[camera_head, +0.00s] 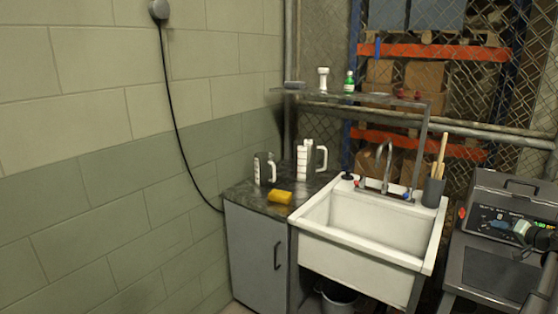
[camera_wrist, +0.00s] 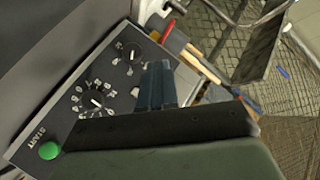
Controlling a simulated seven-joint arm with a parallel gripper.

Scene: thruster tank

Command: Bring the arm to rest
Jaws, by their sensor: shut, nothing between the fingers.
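My gripper (camera_wrist: 157,84) shows in the wrist view with its dark blue-grey fingers together and nothing between them. It is over a machine's control panel (camera_wrist: 118,70), which has black dials and a green START button (camera_wrist: 50,150). I cannot tell the gap between the fingertips and the panel. In the head view, part of my arm (camera_head: 546,240) shows at the right edge, in front of the machine (camera_head: 490,267); the fingertips cannot be made out there.
A white sink (camera_head: 375,225) with a faucet (camera_head: 384,160) stands left of the machine. A counter (camera_head: 247,195) holds a yellow sponge (camera_head: 280,197) and two white-marked jugs. A shelf (camera_head: 330,97) with small bottles hangs above. A pot (camera_head: 433,192) with wooden handles stands at the sink's right.

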